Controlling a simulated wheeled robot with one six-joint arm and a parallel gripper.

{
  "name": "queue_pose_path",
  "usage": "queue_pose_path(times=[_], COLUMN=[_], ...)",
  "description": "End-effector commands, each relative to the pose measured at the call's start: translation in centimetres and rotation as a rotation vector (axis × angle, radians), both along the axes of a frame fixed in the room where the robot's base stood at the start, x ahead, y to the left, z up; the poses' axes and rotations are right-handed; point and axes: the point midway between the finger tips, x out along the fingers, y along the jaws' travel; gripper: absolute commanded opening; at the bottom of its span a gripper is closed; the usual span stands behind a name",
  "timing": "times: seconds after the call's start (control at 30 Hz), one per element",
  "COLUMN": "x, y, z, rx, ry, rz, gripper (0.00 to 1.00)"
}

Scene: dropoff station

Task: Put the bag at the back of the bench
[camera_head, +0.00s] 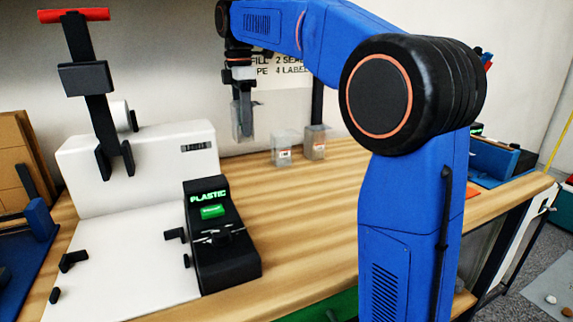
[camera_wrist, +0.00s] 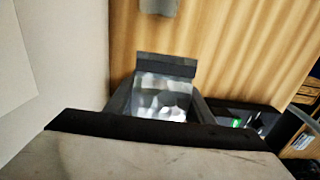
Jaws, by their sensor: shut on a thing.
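My gripper (camera_head: 243,103) hangs over the back part of the wooden bench (camera_head: 300,210) and points down. It is shut on a clear bag (camera_head: 238,130), which appears to be held above the bench top. In the wrist view the shiny clear bag (camera_wrist: 160,104) sits between the dark fingers. Two more clear bags with small red-and-white labels, one left (camera_head: 285,150) and one right (camera_head: 316,146), stand upright at the back of the bench, to the right of my gripper.
A white sealing machine (camera_head: 150,170) with a dark upright lever stands at left. A black unit (camera_head: 220,255) with a green "PLASTIC" display is in front of it. A cardboard box (camera_head: 15,150) is at far left. The bench between the black unit and the standing bags is clear.

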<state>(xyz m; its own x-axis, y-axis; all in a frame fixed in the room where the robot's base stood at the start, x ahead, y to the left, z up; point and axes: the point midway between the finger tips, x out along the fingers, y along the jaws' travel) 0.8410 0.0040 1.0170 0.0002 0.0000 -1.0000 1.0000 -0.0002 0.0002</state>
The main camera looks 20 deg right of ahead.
Motion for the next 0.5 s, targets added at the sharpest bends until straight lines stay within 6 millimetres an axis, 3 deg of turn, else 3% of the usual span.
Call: queue_pose_path(times=[0.33, 0.5], x=[0.2, 0.2], y=[0.0, 0.0], z=[-4.5, -5.8], rx=[0.0, 0.0], ry=[0.002, 0.001], rz=[0.0, 0.0], gripper=[0.26, 0.26])
